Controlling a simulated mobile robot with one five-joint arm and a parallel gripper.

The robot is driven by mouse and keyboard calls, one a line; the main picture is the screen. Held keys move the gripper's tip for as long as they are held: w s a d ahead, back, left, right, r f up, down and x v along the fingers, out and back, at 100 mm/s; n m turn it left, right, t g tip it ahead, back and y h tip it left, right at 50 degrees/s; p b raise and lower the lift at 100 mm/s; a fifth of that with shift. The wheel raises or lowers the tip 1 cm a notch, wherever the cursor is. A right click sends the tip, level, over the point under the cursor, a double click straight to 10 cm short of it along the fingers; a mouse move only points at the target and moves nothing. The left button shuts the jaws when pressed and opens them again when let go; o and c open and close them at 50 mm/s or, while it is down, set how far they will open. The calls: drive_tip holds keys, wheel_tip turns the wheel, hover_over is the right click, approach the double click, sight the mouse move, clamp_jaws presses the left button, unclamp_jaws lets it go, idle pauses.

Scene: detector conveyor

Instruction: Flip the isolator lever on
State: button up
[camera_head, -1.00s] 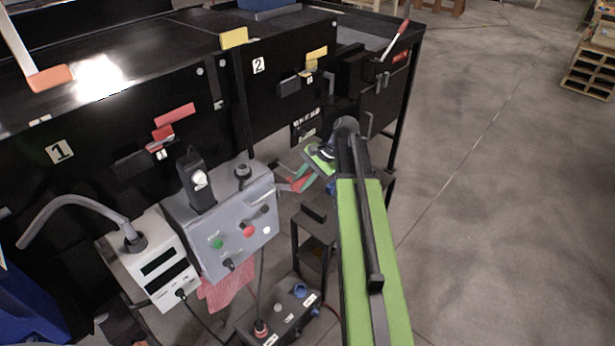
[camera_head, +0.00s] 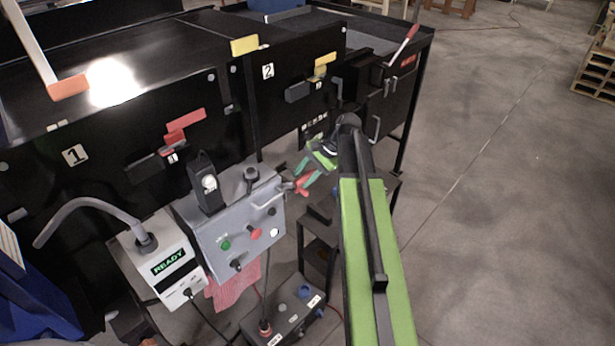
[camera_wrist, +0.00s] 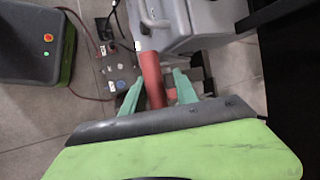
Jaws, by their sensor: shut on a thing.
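The isolator lever has a red handle (camera_wrist: 151,75) on a pale metal arm at the side of the grey control box (camera_head: 222,217). The box also shows in the wrist view (camera_wrist: 195,18). In the wrist view my gripper (camera_wrist: 157,82) has its green fingers on both sides of the red handle, shut on it. In the head view my gripper (camera_head: 305,177) is at the right end of the box, with the red handle (camera_head: 303,185) at its fingertips. The white meter (camera_head: 165,262) left of the box shows READY in green.
A dark box (camera_head: 285,322) with knobs and cables sits below the grey box. A black stand (camera_head: 318,235) is close beside my arm. The conveyor's black side panels (camera_head: 200,150) rise behind. Open floor (camera_head: 500,200) lies to the right.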

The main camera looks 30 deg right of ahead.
drive_tip(key=o, duration=0.3)
drive_tip(key=shift+a, duration=0.15)
drive_tip(key=shift+o, duration=0.2)
drive_tip(key=p+v, duration=1.4)
drive_tip(key=v, duration=0.3)
drive_tip(key=shift+r, duration=0.25)
